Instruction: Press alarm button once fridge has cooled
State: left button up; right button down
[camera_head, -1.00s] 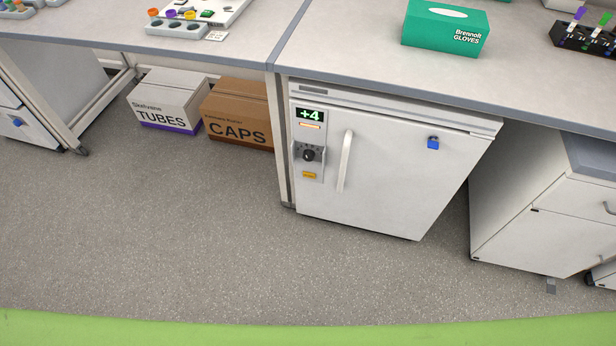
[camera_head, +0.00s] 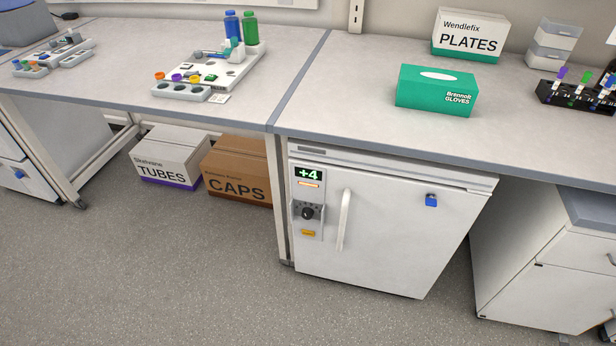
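The small white fridge (camera_head: 385,240) stands under the bench, and its door is shut. Its green display (camera_head: 308,174) reads +4, with a lit orange bar (camera_head: 309,184) just below. Under that is a dark round knob (camera_head: 307,213) on a grey plate. A small orange-yellow button (camera_head: 308,233) sits at the bottom of the control strip; I cannot read its marking, so I cannot tell whether it is the alarm button. A vertical white handle (camera_head: 343,220) is to the right of the strip. Neither of my grippers is in view.
A blue lock-like piece (camera_head: 431,200) is on the fridge door. TUBES (camera_head: 170,160) and CAPS (camera_head: 237,172) boxes stand left of the fridge. A drawer cabinet (camera_head: 540,265) is to its right. The glove box (camera_head: 436,92) is on the bench above. The floor (camera_head: 170,275) in front is clear.

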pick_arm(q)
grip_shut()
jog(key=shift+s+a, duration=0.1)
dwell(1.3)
